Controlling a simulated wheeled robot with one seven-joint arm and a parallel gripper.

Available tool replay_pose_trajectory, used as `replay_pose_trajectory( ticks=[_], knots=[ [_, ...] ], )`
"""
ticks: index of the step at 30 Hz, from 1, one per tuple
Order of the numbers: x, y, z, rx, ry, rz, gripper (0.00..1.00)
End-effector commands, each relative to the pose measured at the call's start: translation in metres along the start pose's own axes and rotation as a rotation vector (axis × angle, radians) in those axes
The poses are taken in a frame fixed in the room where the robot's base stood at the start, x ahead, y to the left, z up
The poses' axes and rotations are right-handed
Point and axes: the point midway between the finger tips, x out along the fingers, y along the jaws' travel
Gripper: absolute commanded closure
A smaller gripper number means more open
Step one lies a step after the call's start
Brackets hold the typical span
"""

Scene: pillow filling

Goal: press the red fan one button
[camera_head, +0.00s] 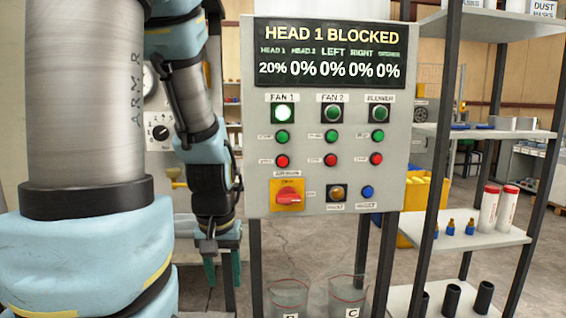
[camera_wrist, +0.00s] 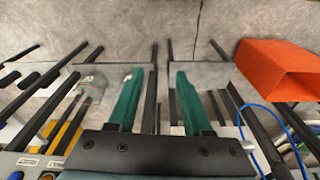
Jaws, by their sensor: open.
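The grey control panel (camera_head: 325,205) stands upright in the middle of the head view. In its FAN 1 column, the red button (camera_head: 282,161) sits below a green button (camera_head: 282,136) and a brightly lit lamp (camera_head: 283,113). My gripper (camera_head: 222,274) hangs pointing down, left of and below the red button, clearly apart from it. In the wrist view my gripper (camera_wrist: 158,74) has its two green fingers spread with nothing between them. A corner of the panel (camera_wrist: 30,166) shows at the lower left there; the red button cannot be made out.
The display (camera_head: 330,52) reads HEAD 1 BLOCKED, with HEAD 1 at 20%. Clear containers (camera_head: 289,297) stand under the panel. A shelf rack (camera_head: 490,131) is at right. An orange bin (camera_wrist: 262,66) shows in the wrist view.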

Motion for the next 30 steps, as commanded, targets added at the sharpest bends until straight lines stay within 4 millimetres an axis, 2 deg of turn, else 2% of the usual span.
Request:
replay_pose_trajectory(
  ticks=[8,21,30],
  knots=[
    [0.0,0.0,0.0,0.0,0.0,0.0,0.5],
    [0.0,0.0,0.0,0.0,0.0,0.0,0.98],
    [0.0,0.0,0.0,0.0,0.0,0.0,1.0]
  ],
)
